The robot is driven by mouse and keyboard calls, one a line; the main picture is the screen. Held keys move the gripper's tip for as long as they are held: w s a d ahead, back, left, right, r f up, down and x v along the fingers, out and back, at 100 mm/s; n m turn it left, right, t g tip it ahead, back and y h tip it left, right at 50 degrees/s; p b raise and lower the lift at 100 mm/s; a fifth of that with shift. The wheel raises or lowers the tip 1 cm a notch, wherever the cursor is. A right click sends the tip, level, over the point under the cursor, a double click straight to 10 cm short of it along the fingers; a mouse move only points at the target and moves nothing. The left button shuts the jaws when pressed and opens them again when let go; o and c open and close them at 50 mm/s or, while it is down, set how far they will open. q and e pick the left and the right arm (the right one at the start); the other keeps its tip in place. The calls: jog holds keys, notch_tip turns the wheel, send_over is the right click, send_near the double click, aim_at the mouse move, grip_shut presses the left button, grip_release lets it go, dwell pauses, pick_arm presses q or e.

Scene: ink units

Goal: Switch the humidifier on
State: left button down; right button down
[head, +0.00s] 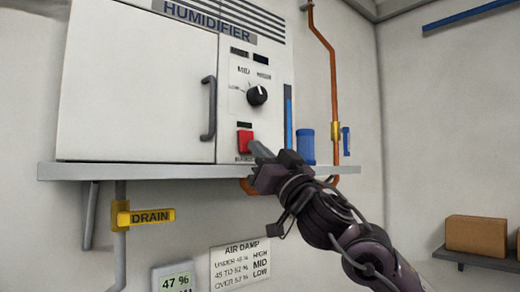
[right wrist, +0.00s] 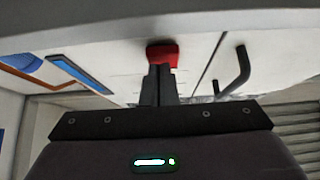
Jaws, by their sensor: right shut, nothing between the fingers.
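The humidifier (head: 140,90) is a white cabinet on a wall shelf in the head view. Its red switch (head: 245,140) is low on the control panel, below a black dial (head: 257,95) set near MID. My right gripper (head: 258,152) is shut and empty, its fingertips just below and right of the red switch. In the right wrist view the shut fingers (right wrist: 158,75) point at the red switch (right wrist: 162,54) and overlap its lower part. I cannot tell whether they touch it. My left gripper is not in view.
The shelf edge (head: 150,172) runs under the cabinet and close to my right gripper. A black door handle (head: 209,108) is left of the panel. A blue cylinder (head: 305,146) and a copper pipe (head: 333,80) stand to the right. A yellow DRAIN tag (head: 146,217) and a humidity readout (head: 175,281) are below.

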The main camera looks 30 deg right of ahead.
jog(key=t+b, duration=0.1)
jog(key=b, duration=0.1)
jog(key=t+b, duration=0.1)
jog(key=b, duration=0.2)
jog(key=shift+w+f+y, duration=0.2)
jog(key=shift+w+y, duration=0.1)
jog(key=shift+w, duration=0.1)
jog(key=shift+f, duration=0.1)
